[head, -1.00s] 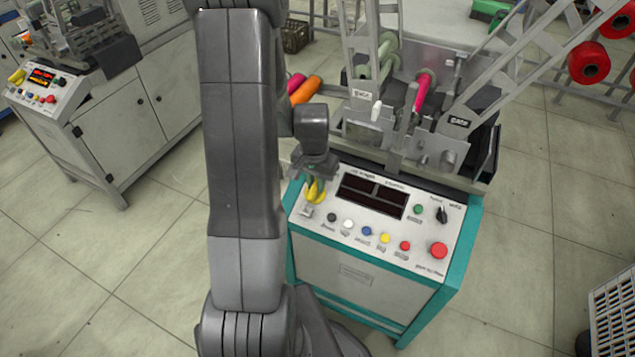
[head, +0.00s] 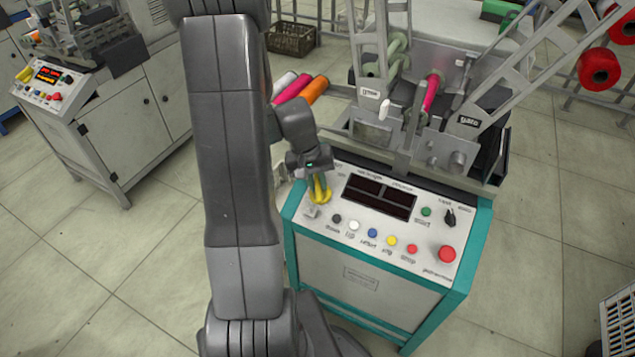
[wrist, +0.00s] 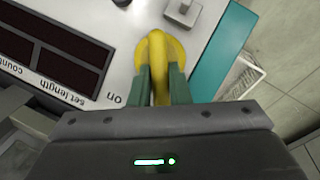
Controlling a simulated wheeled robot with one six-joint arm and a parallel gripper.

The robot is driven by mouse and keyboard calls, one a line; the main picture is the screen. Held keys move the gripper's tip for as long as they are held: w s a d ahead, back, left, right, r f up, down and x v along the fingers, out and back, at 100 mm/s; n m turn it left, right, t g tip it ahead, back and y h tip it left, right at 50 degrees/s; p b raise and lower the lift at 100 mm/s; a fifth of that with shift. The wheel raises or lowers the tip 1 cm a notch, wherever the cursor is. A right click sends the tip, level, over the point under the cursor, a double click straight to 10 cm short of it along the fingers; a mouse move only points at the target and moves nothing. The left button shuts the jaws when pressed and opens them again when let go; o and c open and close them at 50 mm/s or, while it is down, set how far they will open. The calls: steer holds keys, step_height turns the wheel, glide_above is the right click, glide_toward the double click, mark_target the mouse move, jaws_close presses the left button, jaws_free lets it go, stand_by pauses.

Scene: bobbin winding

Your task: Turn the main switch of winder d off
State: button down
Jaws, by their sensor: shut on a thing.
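The main switch of the teal-framed winder in front of me is a yellow rotary handle (head: 320,192) at the upper left of its sloping white panel. In the wrist view the handle (wrist: 157,48) stands upright in the picture on a round yellow base, with the word "on" printed to its lower left. My gripper (wrist: 160,78) has its green fingers closed on both sides of the handle. In the head view my gripper (head: 318,178) reaches down to the switch from above and hides part of it. The panel's displays (head: 380,196) are dark.
The panel carries a row of coloured buttons, a black selector (head: 450,217) and a large red button (head: 447,254). Pink and orange bobbins (head: 300,88) lie behind my arm. Another winder (head: 45,82) with lit displays stands at the far left. Floor is open at the left.

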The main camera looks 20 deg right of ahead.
stand_by(0.3)
steer(key=c, duration=1.4)
jaws_free()
steer(key=shift+o, duration=0.2)
steer(key=shift+r, duration=0.1)
steer(key=p+v, duration=0.2)
steer(key=v, duration=1.1)
steer(key=shift+a+r+p, duration=0.2)
steer(key=shift+r+p, duration=0.1)
steer(key=shift+w, duration=0.15)
steer(key=b+x, duration=0.2)
steer(key=x, duration=1.2)
steer(key=shift+d+b, duration=0.1)
steer(key=shift+b, duration=0.25)
steer(key=shift+r, duration=0.1)
steer(key=shift+r, duration=0.1)
